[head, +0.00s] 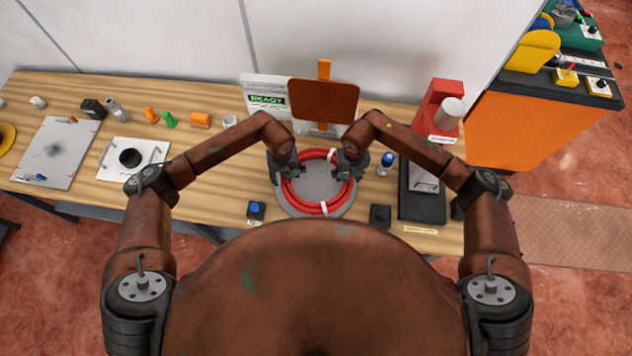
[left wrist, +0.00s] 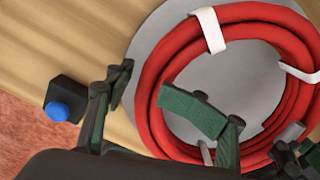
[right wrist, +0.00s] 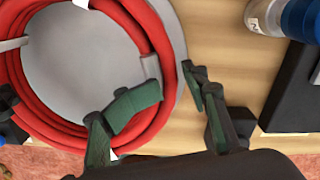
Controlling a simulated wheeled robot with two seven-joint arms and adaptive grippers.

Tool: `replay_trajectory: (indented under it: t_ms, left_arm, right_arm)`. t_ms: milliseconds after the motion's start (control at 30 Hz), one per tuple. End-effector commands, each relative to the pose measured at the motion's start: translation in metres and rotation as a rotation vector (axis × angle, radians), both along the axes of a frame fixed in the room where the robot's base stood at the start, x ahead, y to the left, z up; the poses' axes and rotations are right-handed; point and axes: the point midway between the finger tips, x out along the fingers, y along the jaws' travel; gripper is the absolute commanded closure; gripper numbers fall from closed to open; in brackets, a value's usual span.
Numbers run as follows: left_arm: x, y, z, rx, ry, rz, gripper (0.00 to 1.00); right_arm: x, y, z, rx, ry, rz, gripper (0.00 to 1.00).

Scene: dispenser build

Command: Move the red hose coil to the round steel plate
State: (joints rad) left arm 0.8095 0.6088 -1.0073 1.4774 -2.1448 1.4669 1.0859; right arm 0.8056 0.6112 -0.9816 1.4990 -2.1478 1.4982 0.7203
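The red hose coil (head: 304,206), bound with white ties, lies flat over the round steel plate (head: 320,184). The plate's grey surface shows inside the ring and a little outside it. The coil also shows in the left wrist view (left wrist: 155,95) and the right wrist view (right wrist: 172,40). My left gripper (head: 281,168) is open at the coil's left side, one finger outside the ring and one inside. My right gripper (head: 351,168) is open at the right side, also with a finger on each side of the hose. Whether the fingers touch the hose is unclear.
A blue button box (head: 256,210) stands left of the plate and a small black box (head: 380,215) right of it. A blue-capped bottle (head: 386,162) and a black scale (head: 422,205) stand further right. A READY sign (head: 267,100) and an orange-brown panel (head: 323,98) stand behind.

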Motion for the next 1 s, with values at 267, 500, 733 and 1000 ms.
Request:
replay_trajectory:
  t_ms: [267, 500, 733, 1000]
  left_arm:
    - [0.000, 0.002, 0.011, 0.005, 0.000, 0.000, 0.52]
    - [0.000, 0.002, 0.058, 0.003, -0.002, 0.000, 0.52]
    - [0.000, 0.001, 0.101, 0.002, -0.003, 0.000, 0.52]
    - [-0.001, 0.001, 0.120, 0.000, 0.000, 0.000, 0.52]
  right_arm:
    - [0.000, -0.004, -0.002, -0.007, 0.001, -0.003, 0.60]
    - [0.000, -0.004, -0.002, -0.008, 0.001, -0.004, 0.60]
    - [0.000, -0.005, -0.002, -0.009, 0.001, -0.004, 0.60]
    - [0.001, -0.004, 0.002, -0.009, 0.000, -0.004, 0.60]
